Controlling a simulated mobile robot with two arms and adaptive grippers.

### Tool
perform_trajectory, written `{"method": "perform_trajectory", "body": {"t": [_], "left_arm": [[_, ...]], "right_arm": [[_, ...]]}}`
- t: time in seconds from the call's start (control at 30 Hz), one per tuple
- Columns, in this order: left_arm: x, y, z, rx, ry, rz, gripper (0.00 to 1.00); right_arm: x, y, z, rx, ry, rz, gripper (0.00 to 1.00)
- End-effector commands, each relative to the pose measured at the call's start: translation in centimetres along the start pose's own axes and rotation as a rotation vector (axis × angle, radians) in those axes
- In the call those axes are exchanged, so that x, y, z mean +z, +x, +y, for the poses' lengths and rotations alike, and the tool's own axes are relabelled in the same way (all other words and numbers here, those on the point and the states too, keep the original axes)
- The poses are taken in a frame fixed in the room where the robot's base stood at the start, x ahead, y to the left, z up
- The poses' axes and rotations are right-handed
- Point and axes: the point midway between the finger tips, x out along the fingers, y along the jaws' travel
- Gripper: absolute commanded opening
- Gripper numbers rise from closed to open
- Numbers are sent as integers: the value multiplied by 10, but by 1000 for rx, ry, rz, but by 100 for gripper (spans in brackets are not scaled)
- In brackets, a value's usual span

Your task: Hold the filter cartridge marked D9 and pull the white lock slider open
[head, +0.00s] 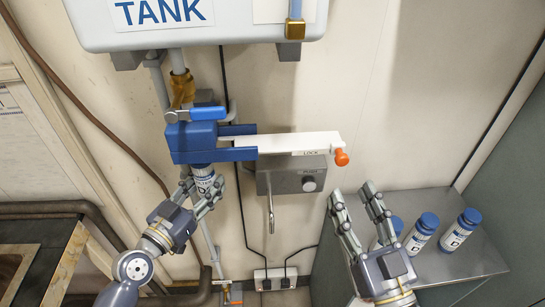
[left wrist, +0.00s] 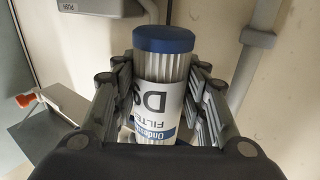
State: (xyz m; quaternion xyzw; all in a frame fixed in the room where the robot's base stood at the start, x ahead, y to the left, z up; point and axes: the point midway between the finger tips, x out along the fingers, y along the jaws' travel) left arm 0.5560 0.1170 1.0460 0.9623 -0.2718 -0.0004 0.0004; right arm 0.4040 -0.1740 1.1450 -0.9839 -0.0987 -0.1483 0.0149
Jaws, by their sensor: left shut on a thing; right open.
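The filter cartridge (head: 202,174) is upright under a blue housing (head: 190,142); its top is hidden there. In the left wrist view the cartridge (left wrist: 163,70) shows a blue end cap, white ribs and a label whose large mark starts with D; the second character is partly cut off. My left gripper (head: 205,196) is shut on it, fingers on both sides. The white lock slider (head: 300,143), marked LOCK, sticks out right beyond the housing's blue rails and has an orange knob (head: 341,157). My right gripper (head: 357,193) is open and empty, below and apart from the knob.
A grey box (head: 312,179) is on the wall behind the slider. Three blue-capped cartridges (head: 421,232) stand on a metal cabinet (head: 440,268) at the right. The white tank (head: 230,30) hangs above. The wall to the slider's right is clear.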

Motion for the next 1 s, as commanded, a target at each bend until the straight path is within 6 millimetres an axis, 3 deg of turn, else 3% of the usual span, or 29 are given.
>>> {"method": "perform_trajectory", "body": {"t": [0.7, 1.0], "left_arm": [[29, 0, -1, -1, 2, 3, 12], [29, -7, 4, 0, 1, 2, 12]], "right_arm": [[29, -9, 0, 0, 0, 0, 43], [29, -9, 0, 0, 0, 0, 43]]}}
